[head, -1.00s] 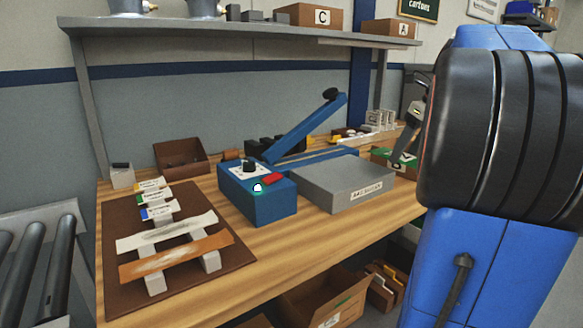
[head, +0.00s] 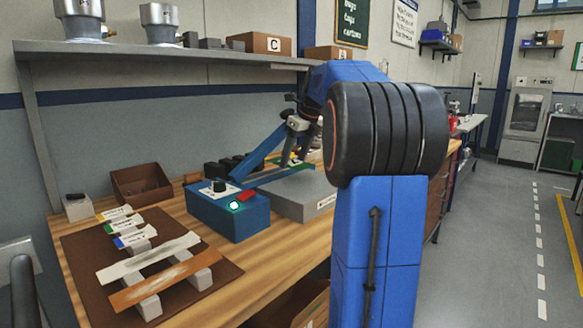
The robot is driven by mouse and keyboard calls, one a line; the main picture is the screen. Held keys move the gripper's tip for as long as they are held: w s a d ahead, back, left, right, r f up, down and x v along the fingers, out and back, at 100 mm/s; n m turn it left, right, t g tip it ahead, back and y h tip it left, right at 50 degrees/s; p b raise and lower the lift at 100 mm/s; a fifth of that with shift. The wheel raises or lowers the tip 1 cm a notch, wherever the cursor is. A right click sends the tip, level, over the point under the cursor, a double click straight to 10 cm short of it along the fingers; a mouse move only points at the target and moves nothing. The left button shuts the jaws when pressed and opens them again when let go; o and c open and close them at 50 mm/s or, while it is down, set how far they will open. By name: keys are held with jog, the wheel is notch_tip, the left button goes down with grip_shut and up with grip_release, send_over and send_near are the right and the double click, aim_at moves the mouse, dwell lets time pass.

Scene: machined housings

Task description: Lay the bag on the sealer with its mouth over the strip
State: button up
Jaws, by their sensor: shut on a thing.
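The sealer is a blue box (head: 228,214) with a black knob, a red button and a lit green lamp. Its blue lever arm (head: 263,148) is raised, and a grey platform (head: 303,197) adjoins it in front. The blue strip bar (head: 272,178) runs along the platform's back edge, partly hidden. My gripper (head: 295,160) is above the back of the platform, beside the raised lever. It is shut on what looks like the bag, a small pale and green patch at the fingertips. My arm hides much of it, and I cannot tell whether it touches the sealer.
A brown mat (head: 80,240) at left holds labelled strips and two sealed strips on blocks. A brown bin (head: 141,184) and a small white box (head: 77,207) stand behind. A shelf (head: 150,48) overhangs the bench. Open floor (head: 500,240) lies to the right.

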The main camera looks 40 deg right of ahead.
aim_at(294, 161)
jog(key=shift+w+a, duration=0.1)
jog(key=shift+w, duration=0.5)
jog(key=shift+f, duration=1.7)
jog(key=shift+f, duration=0.4)
jog(key=o, duration=1.1)
jog(key=shift+c, duration=0.2)
